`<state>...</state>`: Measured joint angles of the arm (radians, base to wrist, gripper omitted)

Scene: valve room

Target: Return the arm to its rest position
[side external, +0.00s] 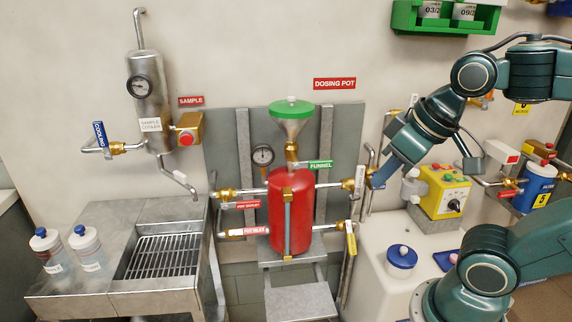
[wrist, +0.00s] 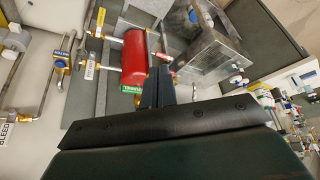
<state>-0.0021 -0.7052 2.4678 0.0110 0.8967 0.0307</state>
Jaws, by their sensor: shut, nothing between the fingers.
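My gripper (side external: 376,180) points down and left, just right of the red dosing pot (side external: 291,212) and close to the white-tagged valve on the pot's upper right pipe. I cannot tell if it touches that pipe. In the wrist view the two dark fingers (wrist: 158,86) are together with nothing between them. The red pot (wrist: 134,58) shows beyond the fingertips, partly hidden by them. My arm is bent and reaches in from the right.
The funnel with a green lid (side external: 291,112) stands above the pot. Right of it are a yellow control box (side external: 443,192) and a blue container (side external: 536,188). A white tank with a blue cap (side external: 401,257) is below. The sink (side external: 165,255) and sample cooler (side external: 150,100) are left.

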